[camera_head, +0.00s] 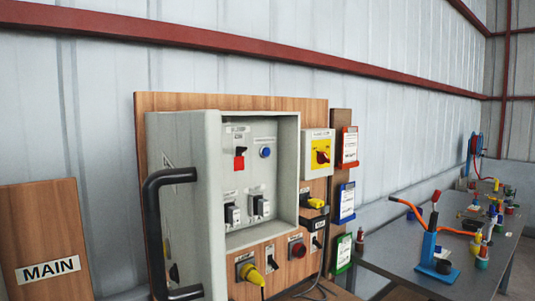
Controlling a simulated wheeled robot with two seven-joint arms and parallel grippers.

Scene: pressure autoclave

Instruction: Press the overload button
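A grey electrical cabinet (287,130) on a wooden board stands open. Its inner panel holds a blue round button (265,152), a red-and-black switch (239,159) and two dark breakers or switches (232,214). A red round button (298,248) sits on the wood below the cabinet. The labels are too small to read, so I cannot tell which button is marked overload. The door (195,200) with a black handle (150,225) is swung out on the left. Neither of my grippers shows.
A yellow plug (251,273) juts out below the cabinet. A yellow box with a red rotary switch (321,153) is to its right. A grey workbench (395,268) with tools and bottles extends right. A wooden MAIN board (45,235) stands left.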

